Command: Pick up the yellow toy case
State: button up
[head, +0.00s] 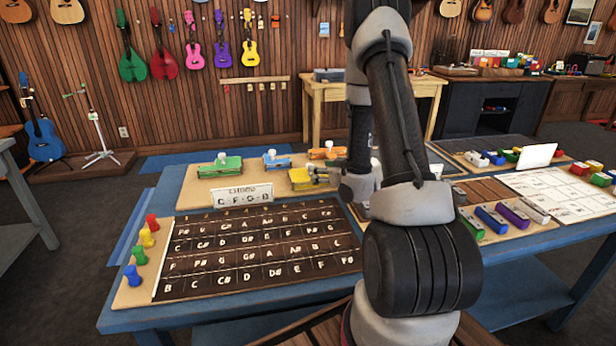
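The yellow toy case (299,180) sits at the back of the blue table, on a light wooden board (196,189). My gripper (318,175) reaches in from the right, low over the board, with its fingertips at the case's right end. My arm covers part of the area to the right. The fingers are small and dark here, so I cannot tell whether they are open or closed, or whether they touch the case.
A green case (220,166), a blue case (277,161) and an orange case (327,153) stand nearby on the same board. A small white sign (242,195) stands in front. A dark lettered board (262,250) lies nearer, with several coloured pegs on its left.

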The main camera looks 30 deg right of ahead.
jog(key=x, duration=0.7)
jog(key=shift+w+a+r, duration=0.1)
jog(key=shift+w+r, duration=0.15)
jog(key=shift+w, duration=0.15)
grip_shut()
